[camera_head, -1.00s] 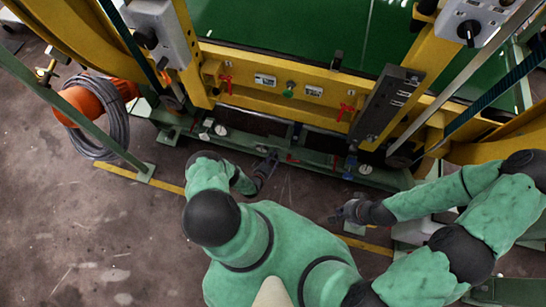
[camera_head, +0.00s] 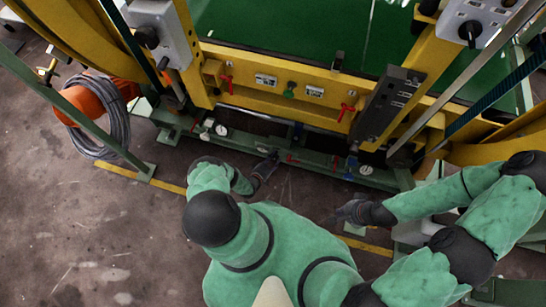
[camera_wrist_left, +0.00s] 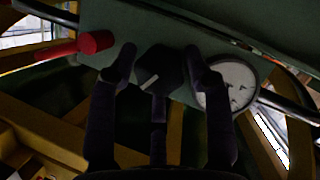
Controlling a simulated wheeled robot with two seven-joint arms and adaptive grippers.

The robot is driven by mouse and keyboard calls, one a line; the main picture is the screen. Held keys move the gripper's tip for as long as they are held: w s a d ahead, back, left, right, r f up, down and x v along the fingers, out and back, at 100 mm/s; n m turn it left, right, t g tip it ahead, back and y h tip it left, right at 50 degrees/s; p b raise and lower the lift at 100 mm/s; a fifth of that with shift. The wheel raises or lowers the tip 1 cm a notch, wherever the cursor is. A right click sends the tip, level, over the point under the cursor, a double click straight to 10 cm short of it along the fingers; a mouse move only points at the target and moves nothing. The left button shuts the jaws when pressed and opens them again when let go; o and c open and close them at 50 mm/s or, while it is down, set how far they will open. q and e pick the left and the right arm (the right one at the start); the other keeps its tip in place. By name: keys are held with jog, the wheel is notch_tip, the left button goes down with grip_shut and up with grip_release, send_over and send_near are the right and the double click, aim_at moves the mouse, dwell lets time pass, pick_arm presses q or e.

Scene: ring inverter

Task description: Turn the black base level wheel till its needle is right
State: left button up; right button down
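The black wheel (camera_wrist_left: 158,70), a dark faceted knob with a short white mark, sits on the green beam in the left wrist view. Right beside it is a round gauge (camera_wrist_left: 236,88) with a white face and dark marks; its needle is too blurred to read. My left gripper (camera_wrist_left: 160,62) has one finger on each side of the wheel, its tips close to the wheel's edges; whether they press on it I cannot tell. In the head view my left gripper (camera_head: 272,158) is at the beam's front edge and hides the wheel. My right gripper (camera_head: 338,214) is away from the beam, with nothing visible in it.
A red handle (camera_wrist_left: 95,43) is left of the wheel. The green beam (camera_head: 318,158) carries further white gauges (camera_head: 221,130). Above it is a yellow frame (camera_head: 262,98) with red valves. A cable coil (camera_head: 117,115) hangs at the left. Bare floor (camera_head: 80,235) lies at the lower left.

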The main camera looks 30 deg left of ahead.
pick_arm(q)
jog(key=shift+o, duration=1.1)
jog(key=shift+s+d+f, duration=0.15)
jog(key=shift+s+f, duration=0.1)
jog(key=shift+f, duration=0.05)
jog(key=shift+w+r, duration=0.1)
jog(key=v, duration=1.2)
jog(key=shift+w+r, duration=0.1)
